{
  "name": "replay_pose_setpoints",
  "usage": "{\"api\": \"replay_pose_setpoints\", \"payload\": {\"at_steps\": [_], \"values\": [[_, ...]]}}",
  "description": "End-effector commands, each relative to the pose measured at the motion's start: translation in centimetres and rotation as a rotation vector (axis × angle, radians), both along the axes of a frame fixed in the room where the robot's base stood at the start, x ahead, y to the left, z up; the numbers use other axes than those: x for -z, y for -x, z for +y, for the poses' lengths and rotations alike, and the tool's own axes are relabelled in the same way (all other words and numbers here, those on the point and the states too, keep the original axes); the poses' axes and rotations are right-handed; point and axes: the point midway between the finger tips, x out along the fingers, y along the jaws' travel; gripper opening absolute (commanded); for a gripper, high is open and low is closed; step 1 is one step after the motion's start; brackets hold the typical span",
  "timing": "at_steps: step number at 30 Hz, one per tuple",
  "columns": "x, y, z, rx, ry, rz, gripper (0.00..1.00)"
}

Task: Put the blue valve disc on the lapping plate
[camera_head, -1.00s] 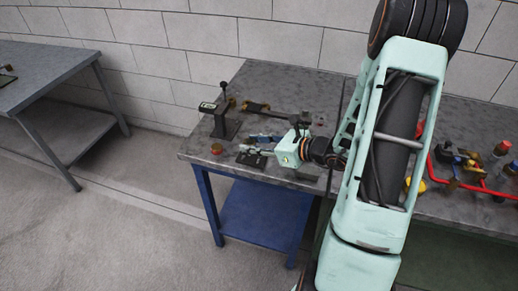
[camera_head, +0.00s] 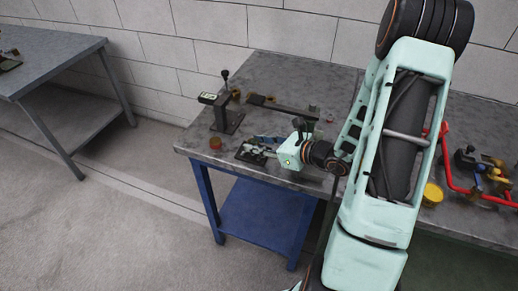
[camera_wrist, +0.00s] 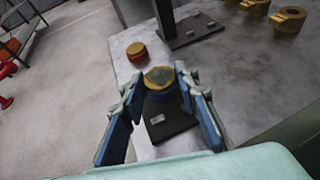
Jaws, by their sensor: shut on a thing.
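The blue valve disc (camera_wrist: 160,80) shows in the wrist view with a brass-coloured top and a blue side. My gripper (camera_wrist: 162,86) is shut on it, one finger on each side. The gripper also shows in the head view (camera_head: 264,150), low over the left table corner, where the disc is hard to make out. I cannot tell whether disc and plate touch.
A red disc with a brass-coloured top (camera_wrist: 137,52) stands near the table's left edge. A dark upright stand (camera_head: 227,115) is behind it. Several brass rings (camera_wrist: 289,18) lie farther back. Red piping (camera_head: 455,180) is at the right. Bare tabletop lies right of the plate.

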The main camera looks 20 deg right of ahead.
Motion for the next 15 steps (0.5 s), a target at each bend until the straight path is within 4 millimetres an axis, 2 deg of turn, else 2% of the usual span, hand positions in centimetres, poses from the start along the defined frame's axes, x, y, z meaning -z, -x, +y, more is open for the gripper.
{"api": "replay_pose_setpoints", "payload": {"at_steps": [1, 3, 15], "values": [[1.52, 0.12, 0.25, 0.000, -0.002, 0.001, 0.00], [2.10, 0.14, 0.35, 0.003, -0.002, 0.000, 0.00], [2.38, 0.15, 0.41, 0.004, -0.001, 0.000, 0.00]]}}
